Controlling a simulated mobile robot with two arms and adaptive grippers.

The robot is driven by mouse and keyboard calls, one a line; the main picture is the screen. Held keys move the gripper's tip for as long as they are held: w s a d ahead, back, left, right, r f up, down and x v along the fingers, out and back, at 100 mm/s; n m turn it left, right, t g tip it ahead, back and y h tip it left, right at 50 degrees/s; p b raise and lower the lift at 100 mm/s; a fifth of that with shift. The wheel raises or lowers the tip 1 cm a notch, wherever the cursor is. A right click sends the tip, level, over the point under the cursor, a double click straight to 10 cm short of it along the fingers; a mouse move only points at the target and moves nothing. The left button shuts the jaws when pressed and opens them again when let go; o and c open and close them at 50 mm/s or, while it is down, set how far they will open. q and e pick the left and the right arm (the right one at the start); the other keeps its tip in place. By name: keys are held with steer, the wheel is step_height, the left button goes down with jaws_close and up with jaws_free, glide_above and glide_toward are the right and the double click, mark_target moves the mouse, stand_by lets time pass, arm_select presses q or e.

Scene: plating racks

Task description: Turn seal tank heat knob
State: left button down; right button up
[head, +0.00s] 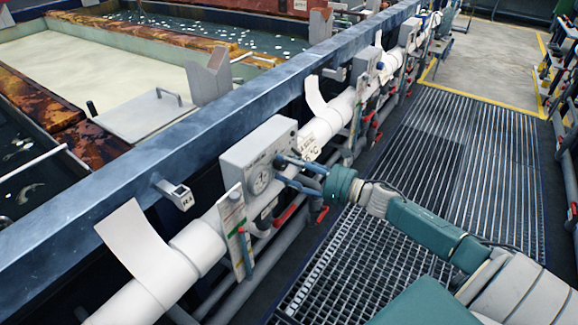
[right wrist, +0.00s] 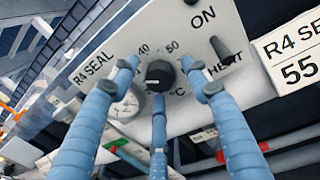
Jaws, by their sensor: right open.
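A grey control box (head: 262,150) is mounted on the white pipe along the tank wall. In the right wrist view its panel (right wrist: 175,25) reads "R4 SEAL", "HEAT" and "ON". A round black knob (right wrist: 160,72) sits on it beneath temperature numbers, with a °C mark beside it. My right gripper (head: 280,168) is in front of the box. In the right wrist view its three blue fingers (right wrist: 162,85) are open and spread around the knob, one at left, one at right, one below. Whether any finger touches the knob is unclear. My left gripper is out of view.
A black switch lever (right wrist: 222,50) is close to the right finger. A round gauge (right wrist: 126,105) is partly behind the left finger. A plate (right wrist: 295,60) reads "R4 SE" and "55". Pipes with red handles (head: 285,213) run below the box. The grated walkway (head: 470,150) is clear.

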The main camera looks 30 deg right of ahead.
steer(key=shift+c, duration=0.2)
steer(key=c, duration=1.1)
